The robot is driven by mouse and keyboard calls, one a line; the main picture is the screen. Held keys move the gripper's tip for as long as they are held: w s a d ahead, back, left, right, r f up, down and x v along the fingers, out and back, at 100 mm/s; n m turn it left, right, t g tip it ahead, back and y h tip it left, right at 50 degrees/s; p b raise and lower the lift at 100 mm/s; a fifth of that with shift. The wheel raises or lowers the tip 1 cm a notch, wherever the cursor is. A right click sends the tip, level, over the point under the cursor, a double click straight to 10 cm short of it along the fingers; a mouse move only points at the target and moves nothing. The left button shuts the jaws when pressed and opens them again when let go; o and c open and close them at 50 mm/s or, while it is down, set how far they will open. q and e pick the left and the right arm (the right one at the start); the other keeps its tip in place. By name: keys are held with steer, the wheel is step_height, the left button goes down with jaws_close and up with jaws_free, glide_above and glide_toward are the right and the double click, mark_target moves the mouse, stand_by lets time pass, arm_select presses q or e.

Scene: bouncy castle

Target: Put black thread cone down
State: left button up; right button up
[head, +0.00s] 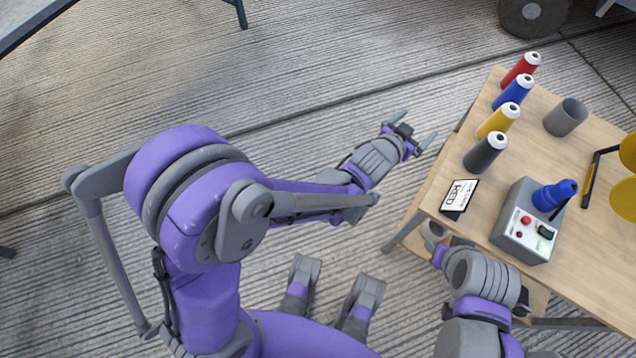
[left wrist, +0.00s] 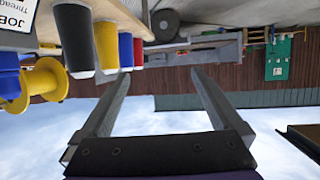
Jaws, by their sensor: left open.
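The black thread cone (head: 484,155) stands upright on the wooden table (head: 548,105), at the near end of a row with yellow (head: 498,122), blue (head: 512,94) and red (head: 520,70) cones. In the left wrist view the black cone (left wrist: 74,40) shows at the upper left, outside the fingers. My left gripper (head: 411,129) is open and empty, left of the table edge and apart from the cone; its spread fingers also show in the left wrist view (left wrist: 155,100). My right arm is at the table's near edge; its fingers cannot be made out.
A job card (head: 459,196) lies near the black cone. A grey box with buttons (head: 524,222) and a blue part (head: 554,195) is beside it. A grey cup (head: 566,117) and yellow spool (head: 624,198) are farther right. Open floor lies left of the table.

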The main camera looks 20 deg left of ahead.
arm_select(q)
steer(key=s+a+r+n+g+y, duration=0.1)
steer(key=s+a+g+y, duration=0.1)
steer(key=s+a, duration=0.5)
steer(key=s+a+r+n+g+y, duration=0.1)
steer(key=s+a+n+g+y, duration=0.1)
steer(key=s+a, duration=0.5)
steer(key=s+a+f+n+g+y, duration=0.1)
steer(key=s+a+f+g, duration=0.1)
steer(key=s+a, duration=0.7)
steer(key=s+g, duration=0.1)
steer(key=s, duration=0.3)
steer(key=shift+s+a+f+g, duration=0.15)
steer(key=shift+a+f+g, duration=0.1)
steer(key=shift+g, duration=0.15)
